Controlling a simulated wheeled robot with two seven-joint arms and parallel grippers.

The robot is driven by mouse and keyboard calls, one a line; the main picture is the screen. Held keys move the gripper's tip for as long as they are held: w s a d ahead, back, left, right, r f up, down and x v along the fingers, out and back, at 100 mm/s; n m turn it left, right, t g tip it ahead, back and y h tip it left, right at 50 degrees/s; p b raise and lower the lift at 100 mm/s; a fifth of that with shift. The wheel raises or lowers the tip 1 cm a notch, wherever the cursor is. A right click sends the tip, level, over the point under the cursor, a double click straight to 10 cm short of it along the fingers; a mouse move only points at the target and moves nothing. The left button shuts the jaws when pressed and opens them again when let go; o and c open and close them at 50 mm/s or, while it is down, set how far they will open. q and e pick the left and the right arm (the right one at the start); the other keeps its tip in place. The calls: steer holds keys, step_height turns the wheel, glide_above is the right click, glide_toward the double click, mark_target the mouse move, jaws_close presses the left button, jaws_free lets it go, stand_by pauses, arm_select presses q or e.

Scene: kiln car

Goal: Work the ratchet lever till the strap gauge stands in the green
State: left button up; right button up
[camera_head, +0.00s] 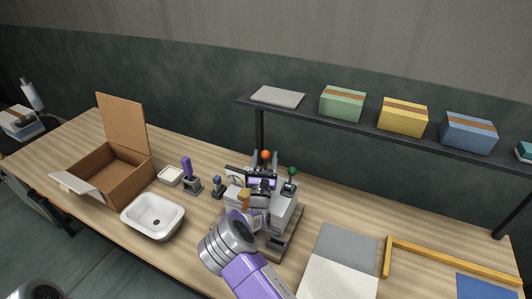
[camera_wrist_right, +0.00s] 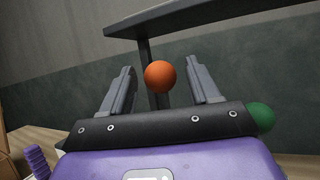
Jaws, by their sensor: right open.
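The orange ball knob (camera_head: 265,154) stands up at the back of the grey machine (camera_head: 283,213) in the middle of the bench; it seems to top the ratchet lever. My right gripper (camera_head: 265,158) is open around it. In the right wrist view the orange knob (camera_wrist_right: 160,76) shows between the two spread fingers (camera_wrist_right: 160,90), with gaps on both sides. The lever's shaft is hidden behind my gripper. A small pale dial (camera_head: 236,178), perhaps the strap gauge, is partly covered by my gripper and too small to read. My left gripper is not in view.
A green ball knob (camera_head: 292,171) stands close to the right of my gripper. A shelf (camera_head: 370,128) with boxes runs behind and above. An open carton (camera_head: 110,172), a white basin (camera_head: 153,216) and a purple-handled tool (camera_head: 188,170) stand left. Grey and white slabs (camera_head: 345,247) lie right.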

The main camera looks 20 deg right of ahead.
mark_target(265, 159)
steer(key=shift+v, duration=2.3)
